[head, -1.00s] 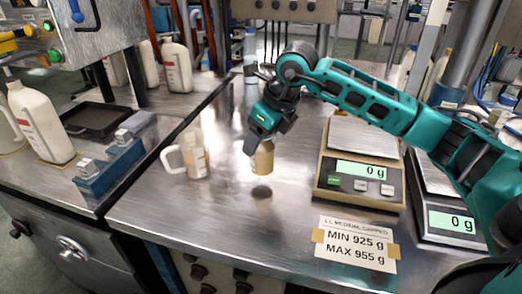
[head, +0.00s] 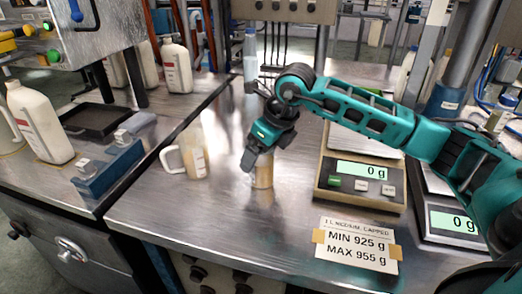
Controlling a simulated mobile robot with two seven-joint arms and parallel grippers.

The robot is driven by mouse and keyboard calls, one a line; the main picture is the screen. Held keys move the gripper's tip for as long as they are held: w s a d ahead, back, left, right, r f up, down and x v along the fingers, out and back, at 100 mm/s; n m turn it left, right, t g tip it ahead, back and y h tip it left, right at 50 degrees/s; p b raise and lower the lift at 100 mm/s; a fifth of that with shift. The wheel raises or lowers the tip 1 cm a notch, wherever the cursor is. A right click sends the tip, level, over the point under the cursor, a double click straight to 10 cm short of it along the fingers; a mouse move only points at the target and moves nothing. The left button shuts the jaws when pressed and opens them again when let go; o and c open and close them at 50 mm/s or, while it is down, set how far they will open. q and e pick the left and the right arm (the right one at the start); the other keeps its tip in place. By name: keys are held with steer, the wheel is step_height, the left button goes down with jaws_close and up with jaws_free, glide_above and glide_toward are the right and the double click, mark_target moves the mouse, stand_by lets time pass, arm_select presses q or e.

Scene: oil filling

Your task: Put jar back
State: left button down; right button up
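A small tan, cylindrical jar (head: 263,172) stands upright on the metal table (head: 225,235), or just at its surface, left of the near scale. My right gripper (head: 258,160) reaches down over it from above and appears shut around its upper part. One dark finger shows at the jar's left side. The other finger and the jar's top are partly hidden by the gripper. My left gripper is not in view.
A translucent jug with a handle (head: 193,157) stands left of the jar. The near scale (head: 360,194) reads 0 g, with a second scale (head: 452,222) to its right. A weight label (head: 356,246) lies in front. The table's front middle is clear.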

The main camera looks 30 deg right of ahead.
steer(key=shift+r, duration=0.1)
steer(key=shift+r, duration=0.25)
arm_select(q)
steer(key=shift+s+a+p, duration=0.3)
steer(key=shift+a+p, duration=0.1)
steer(key=shift+p, duration=0.4)
arm_select(e)
steer(key=v, duration=1.1)
steer(key=shift+s+r, duration=0.2)
steer(key=shift+r, duration=0.1)
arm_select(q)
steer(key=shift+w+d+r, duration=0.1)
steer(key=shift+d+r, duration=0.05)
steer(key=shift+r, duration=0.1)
